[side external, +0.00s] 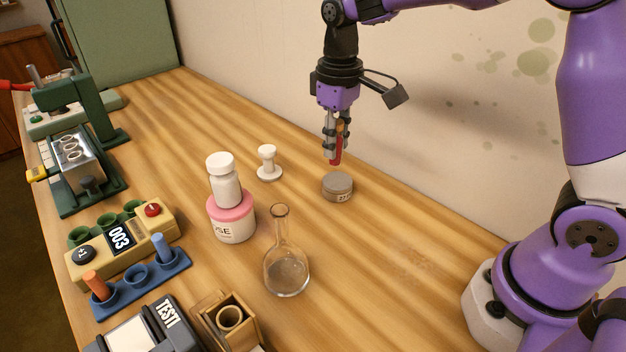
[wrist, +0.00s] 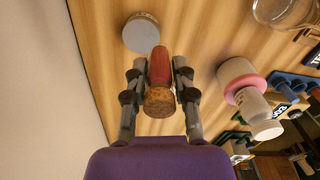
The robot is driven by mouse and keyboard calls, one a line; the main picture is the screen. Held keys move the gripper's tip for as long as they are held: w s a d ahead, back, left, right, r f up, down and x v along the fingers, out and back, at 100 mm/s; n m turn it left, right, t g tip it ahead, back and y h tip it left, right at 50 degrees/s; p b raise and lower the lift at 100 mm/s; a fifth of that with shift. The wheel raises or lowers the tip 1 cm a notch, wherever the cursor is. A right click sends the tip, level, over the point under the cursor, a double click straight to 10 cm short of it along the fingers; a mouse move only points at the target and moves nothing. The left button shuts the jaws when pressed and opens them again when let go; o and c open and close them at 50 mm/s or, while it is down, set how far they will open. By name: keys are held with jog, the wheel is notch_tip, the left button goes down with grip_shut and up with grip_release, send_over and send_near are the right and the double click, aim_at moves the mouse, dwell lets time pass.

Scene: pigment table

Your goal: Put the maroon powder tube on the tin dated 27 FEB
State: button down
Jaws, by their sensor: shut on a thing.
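My gripper (side external: 337,148) is shut on the maroon powder tube (side external: 336,158) and holds it above the table. In the wrist view the tube (wrist: 160,66) sits between the two fingers, with its cork end (wrist: 159,102) toward the camera. A round grey tin (side external: 338,189) stands on the table just below the tube, apart from it. The tin (wrist: 140,35) also shows beyond the tube's far end in the wrist view. Its label is too small to read in either view.
A white stamp-like piece (side external: 268,163), a glass flask (side external: 287,270) and a pink-lidded jar (side external: 232,222) with a white bottle (side external: 223,182) on it stand left of the tin. A blue rack (side external: 138,283) is further left. The wall is behind; table right of the tin is clear.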

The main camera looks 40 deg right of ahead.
jog(key=d, duration=0.1)
jog(key=w+d+f, duration=0.1)
jog(key=f, duration=0.1)
jog(key=shift+w+d+f, duration=0.1)
jog(key=shift+w+d, duration=0.15)
jog(key=shift+d, duration=0.15)
jog(key=shift+f, duration=1.9)
jog(key=shift+f, duration=0.15)
jog(key=c, duration=0.7)
grip_release()
